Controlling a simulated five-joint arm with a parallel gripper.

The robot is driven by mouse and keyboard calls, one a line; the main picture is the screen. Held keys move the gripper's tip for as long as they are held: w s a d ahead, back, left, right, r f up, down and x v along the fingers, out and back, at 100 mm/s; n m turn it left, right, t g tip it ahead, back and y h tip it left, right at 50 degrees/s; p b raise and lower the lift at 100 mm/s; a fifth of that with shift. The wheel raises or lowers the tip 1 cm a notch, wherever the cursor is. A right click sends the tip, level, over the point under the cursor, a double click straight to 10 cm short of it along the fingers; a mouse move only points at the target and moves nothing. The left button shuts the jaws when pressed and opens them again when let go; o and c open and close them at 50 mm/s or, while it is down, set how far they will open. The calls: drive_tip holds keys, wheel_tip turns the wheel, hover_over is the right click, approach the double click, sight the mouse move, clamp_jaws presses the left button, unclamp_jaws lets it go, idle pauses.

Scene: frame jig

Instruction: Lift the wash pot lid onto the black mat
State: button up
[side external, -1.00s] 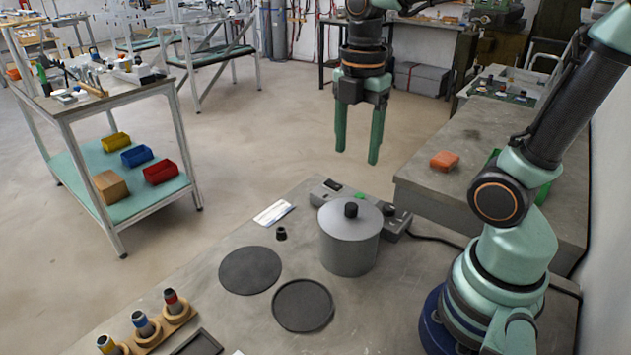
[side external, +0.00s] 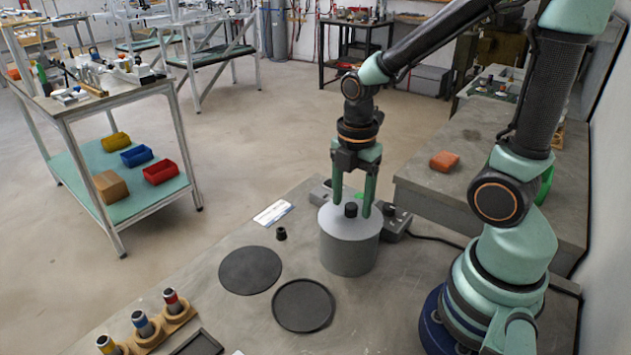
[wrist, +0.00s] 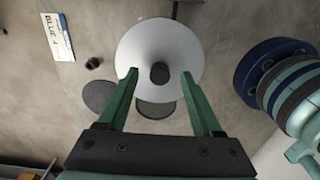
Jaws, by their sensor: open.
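The grey wash pot (side external: 349,248) stands upright on the bench. Its grey lid (side external: 333,222) is on top, with a black knob (side external: 351,210) in the centre. In the wrist view the lid (wrist: 150,45) fills the upper middle and the knob (wrist: 160,72) shows between my fingertips. My gripper (side external: 353,207) points down with its green fingers apart, one on either side of the knob, at about knob height; touch cannot be told. The flat round black mat (side external: 250,270) lies bare, left of the pot; it shows partly in the wrist view (wrist: 97,96).
A rimmed dark round dish (side external: 303,305) lies in front of the pot. A small black knob-like part (side external: 281,234) and a label card (side external: 273,213) are to the left. A grey control box (side external: 394,222) sits behind the pot. A wooden rack (side external: 165,325) holds coloured cylinders at front left.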

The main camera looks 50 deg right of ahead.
sight(350, 205)
drive_tip(key=shift+f, duration=0.15)
clamp_jaws()
wheel_tip(350, 205, up, 22)
idle(1.0)
drive_tip(key=shift+w, duration=0.1)
